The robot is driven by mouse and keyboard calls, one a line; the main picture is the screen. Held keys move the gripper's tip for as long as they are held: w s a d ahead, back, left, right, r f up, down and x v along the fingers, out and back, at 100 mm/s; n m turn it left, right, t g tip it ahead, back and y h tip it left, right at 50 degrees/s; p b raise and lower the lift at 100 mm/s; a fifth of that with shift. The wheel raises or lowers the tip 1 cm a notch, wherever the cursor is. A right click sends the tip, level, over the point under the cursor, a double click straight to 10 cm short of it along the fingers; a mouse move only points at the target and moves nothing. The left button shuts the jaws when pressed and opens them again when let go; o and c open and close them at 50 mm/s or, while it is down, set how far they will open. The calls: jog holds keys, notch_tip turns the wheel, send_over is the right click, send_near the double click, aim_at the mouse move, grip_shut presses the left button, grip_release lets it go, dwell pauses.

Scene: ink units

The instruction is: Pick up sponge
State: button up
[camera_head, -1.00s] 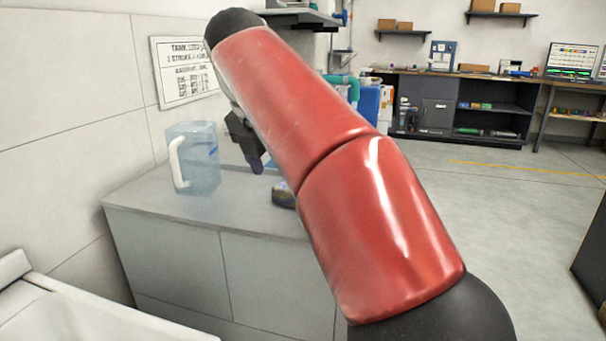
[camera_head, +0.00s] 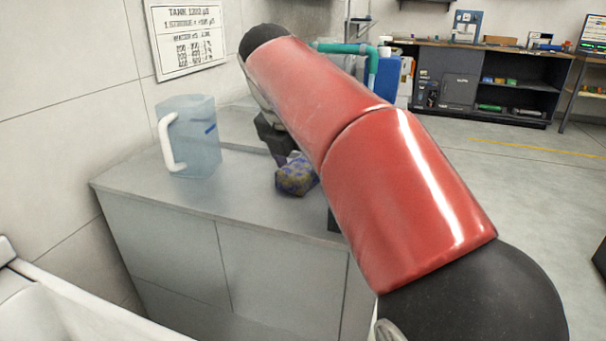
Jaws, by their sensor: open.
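A small block with a mottled blue and yellow surface, which looks like the sponge (camera_head: 296,178), sits on the grey counter (camera_head: 235,205) near its front edge. My red arm hides what lies behind and to the right of it. My gripper (camera_head: 283,158) is dark and points down just above and behind the sponge, partly covered by my arm. It is open. I cannot tell whether a finger touches the sponge.
A clear bluish jug (camera_head: 195,140) with a white handle stands on the counter left of the sponge. A wall sign (camera_head: 188,35) hangs behind. A white basin (camera_head: 70,305) is at the lower left. Open floor lies at the right.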

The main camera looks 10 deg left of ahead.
jog(key=shift+w+f, duration=0.15)
jog(key=shift+f, duration=0.25)
jog(key=shift+f, duration=0.1)
jog(key=shift+c, duration=0.6)
jog(key=c, duration=0.9)
